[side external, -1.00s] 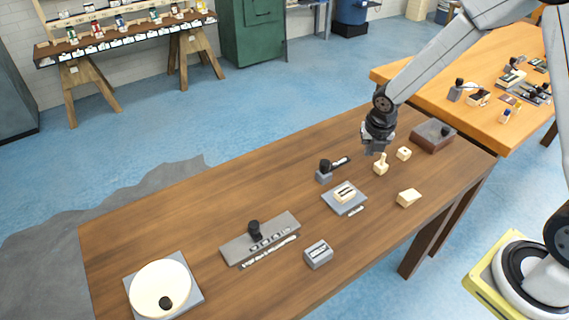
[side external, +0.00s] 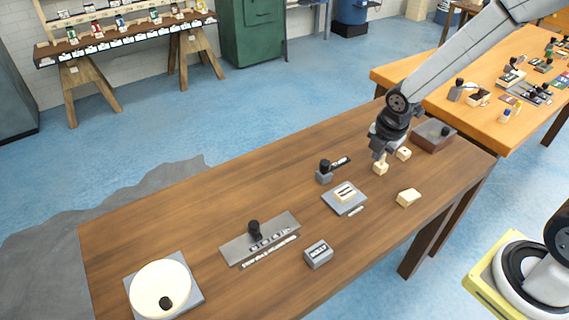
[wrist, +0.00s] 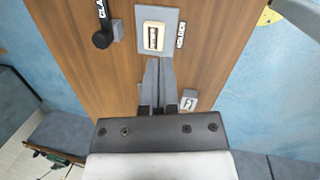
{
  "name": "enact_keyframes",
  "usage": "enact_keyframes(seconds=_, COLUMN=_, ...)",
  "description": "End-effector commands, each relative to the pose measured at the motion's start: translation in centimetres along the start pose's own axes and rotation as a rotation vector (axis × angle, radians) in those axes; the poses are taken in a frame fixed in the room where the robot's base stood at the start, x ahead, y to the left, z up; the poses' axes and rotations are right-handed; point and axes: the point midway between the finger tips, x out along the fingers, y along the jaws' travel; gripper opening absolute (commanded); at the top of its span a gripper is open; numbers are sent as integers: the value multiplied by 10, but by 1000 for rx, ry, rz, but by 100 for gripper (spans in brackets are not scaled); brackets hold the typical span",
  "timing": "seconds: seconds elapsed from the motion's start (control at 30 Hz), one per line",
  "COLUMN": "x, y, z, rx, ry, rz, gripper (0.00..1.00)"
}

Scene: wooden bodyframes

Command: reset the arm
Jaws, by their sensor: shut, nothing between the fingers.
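My gripper (side external: 379,157) is shut and empty, over the right part of the brown wooden table (side external: 200,220). In the side view its fingertips overlap the top of a small cream block with a peg (side external: 380,168); I cannot tell whether they touch it. In the wrist view my closed fingers (wrist: 158,62) point towards a grey plate (wrist: 143,47) bearing a cream block (wrist: 153,38).
A black-knobbed grey block (side external: 324,175), a long grey plate (side external: 240,248) and a round white dish (side external: 158,285) stand further left. An orange table (side external: 480,110) is behind.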

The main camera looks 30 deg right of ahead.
Motion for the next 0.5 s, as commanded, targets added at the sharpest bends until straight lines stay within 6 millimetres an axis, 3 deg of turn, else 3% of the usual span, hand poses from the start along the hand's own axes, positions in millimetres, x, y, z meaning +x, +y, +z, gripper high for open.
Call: enact_keyframes(seconds=0.5, x=-31, y=-36, z=-24, rx=823, ry=50, rz=0, gripper=0)
